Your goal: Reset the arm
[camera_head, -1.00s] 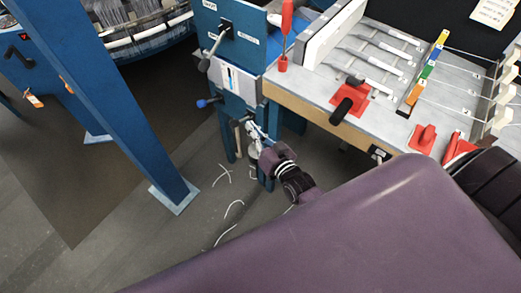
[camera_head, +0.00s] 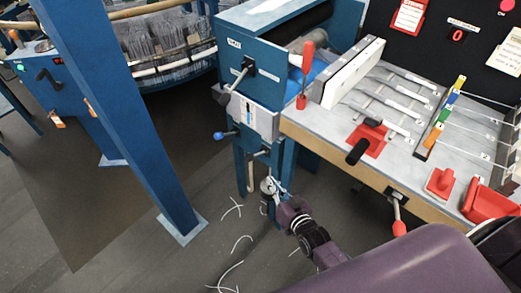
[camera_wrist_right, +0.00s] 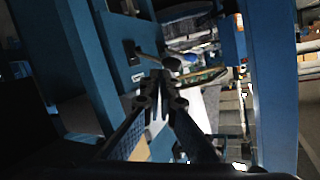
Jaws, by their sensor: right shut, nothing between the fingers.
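My right gripper (camera_head: 270,186) shows at the end of my purple arm, low in front of the blue machine stand (camera_head: 262,45). In the right wrist view my right gripper (camera_wrist_right: 161,98) has its two dark fingers close together, with nothing between them. A dark lever (camera_wrist_right: 150,57) on a blue panel shows just beyond the fingertips. Whether the fingers touch the stand cannot be told. My left gripper is not in view.
A blue post (camera_head: 130,130) stands at the left, with the circular loom (camera_head: 170,45) behind it. A workbench (camera_head: 345,122) with red-handled tools is at the right. White thread scraps (camera_head: 240,245) lie on the open grey floor.

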